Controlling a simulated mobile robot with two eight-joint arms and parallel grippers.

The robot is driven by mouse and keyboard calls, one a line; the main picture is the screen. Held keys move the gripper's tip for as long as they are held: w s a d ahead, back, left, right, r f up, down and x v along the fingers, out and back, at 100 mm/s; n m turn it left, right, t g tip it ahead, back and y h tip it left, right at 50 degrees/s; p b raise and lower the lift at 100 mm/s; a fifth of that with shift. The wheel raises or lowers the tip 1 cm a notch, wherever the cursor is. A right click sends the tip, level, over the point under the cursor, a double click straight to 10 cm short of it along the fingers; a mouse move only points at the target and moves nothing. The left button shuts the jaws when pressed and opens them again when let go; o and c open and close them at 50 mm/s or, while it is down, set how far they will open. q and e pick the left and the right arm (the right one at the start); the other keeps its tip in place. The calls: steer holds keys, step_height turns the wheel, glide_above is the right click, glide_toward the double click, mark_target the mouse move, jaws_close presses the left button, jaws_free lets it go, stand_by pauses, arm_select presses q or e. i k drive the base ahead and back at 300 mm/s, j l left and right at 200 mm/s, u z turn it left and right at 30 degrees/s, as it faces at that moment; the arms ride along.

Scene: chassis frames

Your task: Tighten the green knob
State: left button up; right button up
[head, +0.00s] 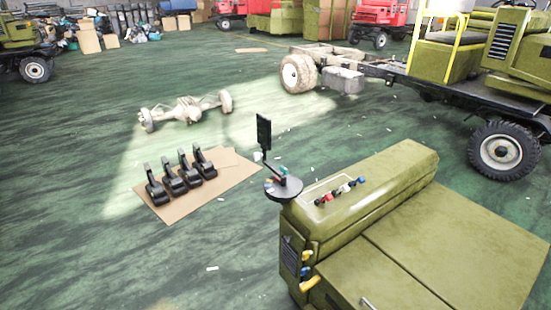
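A small green knob-like part (283,171) shows on a round dark disc (285,190) at the corner of an olive machine body (400,165). Red and blue bits sit beside it on the disc, too small to tell apart clearly. A dark upright panel on a thin post (264,132) rises from the disc. A row of small red, black, white and blue knobs (343,189) stands on the machine's top. Yellow and blue knobs (306,256) are on its near end face. I see no other clearly green knob. Neither of my grippers is in view.
Several black pedal-like parts (172,178) stand on a cardboard sheet (220,186) on the green floor. An axle with wheels (187,110) lies behind. A vehicle chassis (350,72) stands at the back right. The floor at front left is mostly clear.

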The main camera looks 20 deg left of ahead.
mark_target(284, 170)
steer(key=i+j, duration=0.3)
steer(key=j, duration=0.2)
steer(key=i+j, duration=0.35)
steer(key=j, duration=0.15)
steer(key=i+j, duration=0.3)
steer(key=j, duration=0.2)
steer(key=i+j, duration=0.3)
steer(key=j, duration=0.15)
steer(key=i+j+u, duration=0.1)
steer(key=i+j, duration=0.25)
steer(key=j, duration=0.15)
